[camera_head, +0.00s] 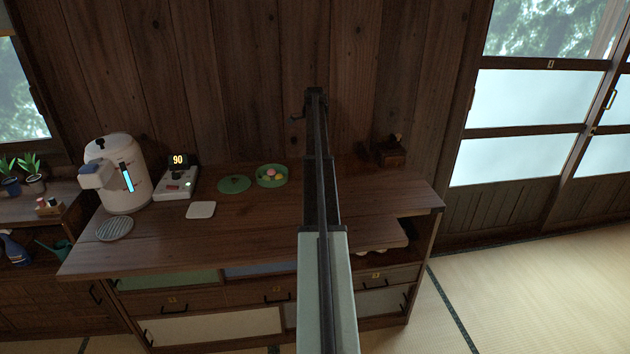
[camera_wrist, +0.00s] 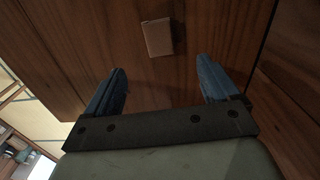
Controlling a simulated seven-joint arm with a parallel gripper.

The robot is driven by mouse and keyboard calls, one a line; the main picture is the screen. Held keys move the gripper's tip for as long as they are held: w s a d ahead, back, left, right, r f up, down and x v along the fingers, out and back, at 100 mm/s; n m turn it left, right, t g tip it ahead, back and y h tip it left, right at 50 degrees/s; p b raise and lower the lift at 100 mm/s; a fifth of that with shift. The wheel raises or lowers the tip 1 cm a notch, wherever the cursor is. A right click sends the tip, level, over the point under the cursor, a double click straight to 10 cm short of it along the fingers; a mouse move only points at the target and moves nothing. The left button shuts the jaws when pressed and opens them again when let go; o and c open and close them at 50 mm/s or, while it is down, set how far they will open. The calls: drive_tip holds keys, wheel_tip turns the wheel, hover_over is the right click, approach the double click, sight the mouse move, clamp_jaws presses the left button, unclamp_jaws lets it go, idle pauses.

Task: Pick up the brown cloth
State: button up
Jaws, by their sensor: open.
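In the wrist view, a small flat brown rectangle that looks like the folded brown cloth (camera_wrist: 158,37) lies on the dark wooden surface, beyond my fingertips and roughly centred between them. My gripper (camera_wrist: 163,82) is open, with its two blue fingers wide apart and nothing between them. The fingers do not touch the cloth. I cannot make out the brown cloth in the head view, where my arm covers the middle of the counter. My fingers cannot be made out there either.
The wooden counter (camera_head: 255,233) holds a white water boiler (camera_head: 124,180), a scale (camera_head: 176,184), a white square (camera_head: 201,210), a round grey mat (camera_head: 115,228), a green lid (camera_head: 234,184), a green bowl of sweets (camera_head: 271,181) and a dark wooden box (camera_head: 390,154).

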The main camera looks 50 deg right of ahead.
wheel_tip(320, 180, down, 7)
drive_tip(key=shift+s+f, duration=0.15)
drive_tip(key=shift+f, duration=2.4)
drive_tip(key=c, duration=1.1)
drive_tip(key=shift+c, duration=0.2)
drive_tip(key=shift+r, duration=0.1)
wheel_tip(320, 180, up, 10)
